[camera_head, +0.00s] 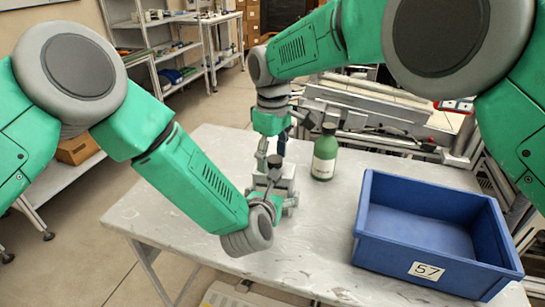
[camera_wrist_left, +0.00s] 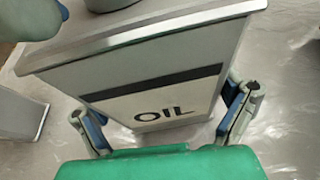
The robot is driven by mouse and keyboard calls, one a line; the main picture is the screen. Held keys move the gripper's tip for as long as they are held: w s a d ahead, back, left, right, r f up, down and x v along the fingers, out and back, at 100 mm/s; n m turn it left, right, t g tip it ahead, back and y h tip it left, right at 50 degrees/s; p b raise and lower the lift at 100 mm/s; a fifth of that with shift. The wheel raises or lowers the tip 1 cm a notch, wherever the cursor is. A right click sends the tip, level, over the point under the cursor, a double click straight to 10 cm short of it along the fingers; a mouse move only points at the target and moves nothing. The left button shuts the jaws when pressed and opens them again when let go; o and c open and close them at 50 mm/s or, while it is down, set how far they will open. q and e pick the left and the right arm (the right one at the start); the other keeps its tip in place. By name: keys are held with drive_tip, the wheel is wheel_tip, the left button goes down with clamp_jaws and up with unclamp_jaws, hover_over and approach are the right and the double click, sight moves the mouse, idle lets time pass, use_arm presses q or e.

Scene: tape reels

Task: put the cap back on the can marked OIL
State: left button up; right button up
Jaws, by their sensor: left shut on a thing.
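The grey can marked OIL (camera_wrist_left: 165,95) fills the middle of the left wrist view, its label facing that camera. In the head view the can (camera_head: 284,186) is partly hidden by my left wrist. My left gripper (camera_head: 272,198) is shut on the can, with one finger on each side of it. My right gripper (camera_head: 271,150) points down just above the can's top. A dark round piece (camera_head: 275,161) shows between the can's top and the right fingers. I cannot tell whether it is the cap, or whether the right fingers hold it.
A green bottle (camera_head: 325,152) with a dark top stands right of the can. A grey block (camera_wrist_left: 20,118) shows at the left wrist view's left. The table's front middle is clear.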

drive_tip(key=shift+r, duration=2.2)
drive_tip(key=shift+c, duration=0.4)
drive_tip(key=n, duration=0.2)
drive_tip(key=shift+s+r+n, duration=0.1)
drive_tip(key=shift+r+n, duration=0.2)
drive_tip(key=shift+n, duration=0.1)
drive_tip(key=n, duration=0.2)
drive_tip(key=r+n, duration=0.1)
drive_tip(key=n, duration=0.1)
drive_tip(key=shift+a, duration=0.1)
drive_tip(key=n, duration=0.2)
drive_tip(key=r+n, duration=0.1)
drive_tip(key=n, duration=0.2)
drive_tip(key=shift+r+n, duration=0.3)
drive_tip(key=shift+r, duration=0.1)
